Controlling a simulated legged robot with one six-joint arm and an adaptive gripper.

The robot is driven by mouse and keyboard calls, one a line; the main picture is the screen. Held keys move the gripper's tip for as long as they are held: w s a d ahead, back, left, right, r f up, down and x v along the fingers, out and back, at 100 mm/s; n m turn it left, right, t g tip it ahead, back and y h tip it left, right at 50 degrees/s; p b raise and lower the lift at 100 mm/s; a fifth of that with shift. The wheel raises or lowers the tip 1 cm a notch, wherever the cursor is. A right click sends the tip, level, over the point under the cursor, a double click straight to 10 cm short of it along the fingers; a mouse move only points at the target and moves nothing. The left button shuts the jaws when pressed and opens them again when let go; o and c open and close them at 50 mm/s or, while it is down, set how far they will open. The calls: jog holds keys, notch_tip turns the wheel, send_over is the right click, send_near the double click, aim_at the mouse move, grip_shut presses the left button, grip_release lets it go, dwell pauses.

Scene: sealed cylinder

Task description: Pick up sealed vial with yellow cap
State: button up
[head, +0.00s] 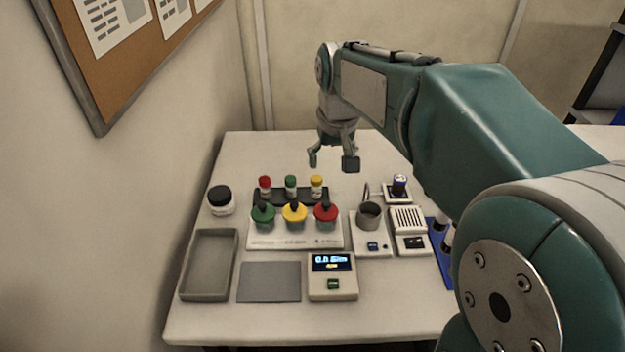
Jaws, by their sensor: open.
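The vial with the yellow cap (316,185) stands upright in a dark rack (282,198) on the white table, at the right end of a row. A green-capped vial (290,184) and a red-capped vial (265,185) stand to its left in the same rack. My gripper (331,163) is open and empty, pointing down. In the picture it is just above and slightly right of the yellow cap, apart from it. How far it is in depth is hard to tell.
In front of the rack is a white panel (262,242) with green, yellow and red knobs. A metal cup device (368,216) and a speaker-like box (409,231) stand right. A jar (221,200), grey tray (184,285), grey mat (268,283) and display unit (332,284) lie around.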

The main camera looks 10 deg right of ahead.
jog(key=g, duration=0.2)
send_over(316, 178)
jog(key=f, duration=0.7)
jog(key=shift+s+a+f, duration=0.1)
jog(key=shift+a+f, duration=0.1)
jog(key=shift+f, duration=0.2)
jog(key=f, duration=1.1)
jog(key=shift+d, duration=0.2)
grip_shut()
